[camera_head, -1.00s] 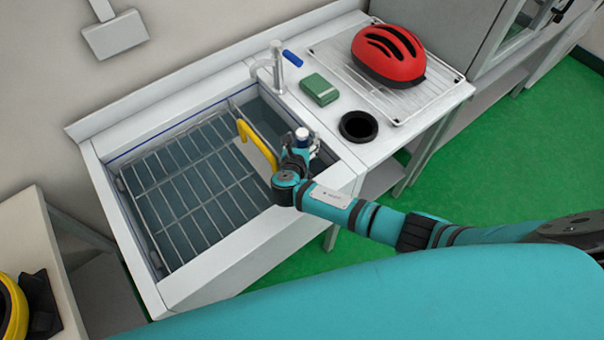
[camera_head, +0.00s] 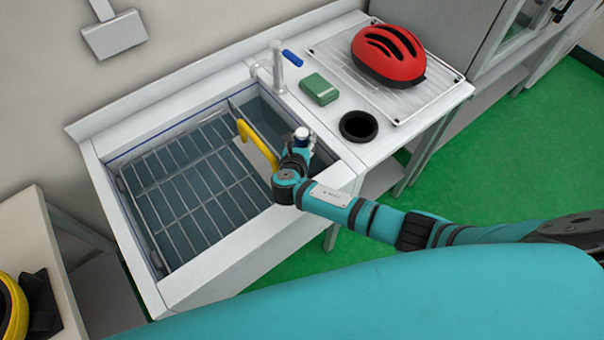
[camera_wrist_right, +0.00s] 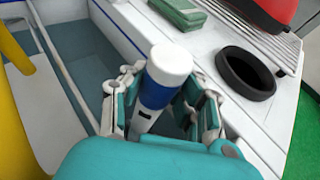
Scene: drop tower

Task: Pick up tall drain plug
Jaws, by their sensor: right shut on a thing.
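The tall drain plug is a cylinder with a white cap, a blue band and a pale lower part; it shows best in the right wrist view (camera_wrist_right: 160,85). Its white cap also shows in the head view (camera_head: 301,134). My right gripper (camera_wrist_right: 165,103) is shut on the plug, with a finger on each side below the cap. In the head view my right gripper (camera_head: 304,146) is over the right end of the sink (camera_head: 258,253). The plug stands about upright, and its lower end is hidden by the gripper. My left gripper is not in view.
A wire rack (camera_head: 190,190) covers the sink's left part. A yellow handle (camera_head: 254,140) with a pale plate is close left of the gripper. A black ring (camera_head: 359,126), green block (camera_head: 319,89), blue item (camera_head: 292,58) and red helmet (camera_head: 389,55) are on the counter.

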